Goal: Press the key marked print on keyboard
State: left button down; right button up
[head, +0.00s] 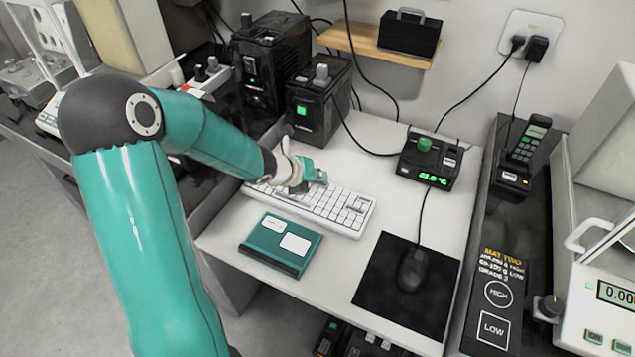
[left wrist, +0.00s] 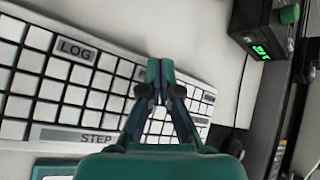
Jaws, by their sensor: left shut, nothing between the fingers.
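The white keyboard (head: 335,208) lies on the white table behind the teal notebook. It also shows in the left wrist view (left wrist: 60,95), where grey keys marked LOG (left wrist: 76,49) and STEP (left wrist: 95,137) can be read. Another grey key (left wrist: 140,73) is partly hidden behind my gripper, and its marking cannot be read. I cannot make out a key marked print in either view. My left gripper (head: 319,177) is over the back part of the keyboard, shut and empty. Its fingers also show in the left wrist view (left wrist: 160,70); contact with the keys cannot be told. My right gripper is out of view.
A teal notebook (head: 270,253) lies in front of the keyboard. A black mouse (head: 412,270) rests on a black mat (head: 375,285) to the right. A black box with a green knob and lit display (head: 428,165) stands behind. Dark boxes (head: 318,105) stand at back left.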

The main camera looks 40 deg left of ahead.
aim_at(319, 185)
pick_arm(q)
jog(key=shift+f+b, duration=0.3)
jog(key=shift+r, duration=0.15)
dwell(0.5)
jog(key=shift+r+p, duration=0.65)
jog(key=shift+p, duration=0.05)
notch_tip(319, 185, up, 5)
jog(key=p, duration=0.4)
jog(key=shift+p, duration=0.3)
dwell(0.3)
